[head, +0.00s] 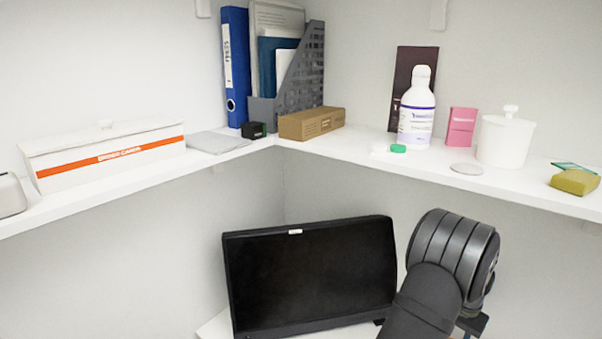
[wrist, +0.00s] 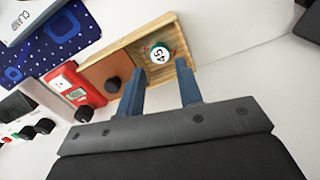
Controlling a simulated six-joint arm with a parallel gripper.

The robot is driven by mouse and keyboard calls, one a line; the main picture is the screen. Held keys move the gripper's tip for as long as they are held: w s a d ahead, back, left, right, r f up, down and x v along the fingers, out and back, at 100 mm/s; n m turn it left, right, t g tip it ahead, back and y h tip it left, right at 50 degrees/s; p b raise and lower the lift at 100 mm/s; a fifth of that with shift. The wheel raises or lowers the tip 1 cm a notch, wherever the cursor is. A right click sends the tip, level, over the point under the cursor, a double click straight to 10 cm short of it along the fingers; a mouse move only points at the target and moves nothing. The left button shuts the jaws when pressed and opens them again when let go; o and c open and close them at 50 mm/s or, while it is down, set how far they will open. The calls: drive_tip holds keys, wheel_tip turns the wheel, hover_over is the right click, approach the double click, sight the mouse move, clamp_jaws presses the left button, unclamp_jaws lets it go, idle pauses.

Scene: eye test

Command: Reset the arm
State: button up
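My gripper (wrist: 159,67) shows in the wrist view with its two blue fingers apart and nothing between them. Beyond the fingertips is a wooden tray (wrist: 124,45) with a round white-and-teal thing marked 45 (wrist: 160,54) in it. I cannot tell the distance from the fingers to the tray. The fingers cannot be made out in the head view.
The wrist view shows a red box (wrist: 75,84), dark knobs, and a blue patterned cloth (wrist: 62,33). In the head view a white corner shelf (head: 345,145) above the monitor carries a white bottle (head: 417,112), white jar (head: 505,140), brown box (head: 311,123) and long white box (head: 105,150).

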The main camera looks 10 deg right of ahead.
wheel_tip(320, 180, down, 5)
drive_tip(key=shift+a+f, duration=0.1)
drive_tip(key=shift+f, duration=0.1)
wheel_tip(320, 180, up, 3)
drive_tip(key=shift+f, duration=0.1)
drive_tip(key=shift+r, duration=0.65)
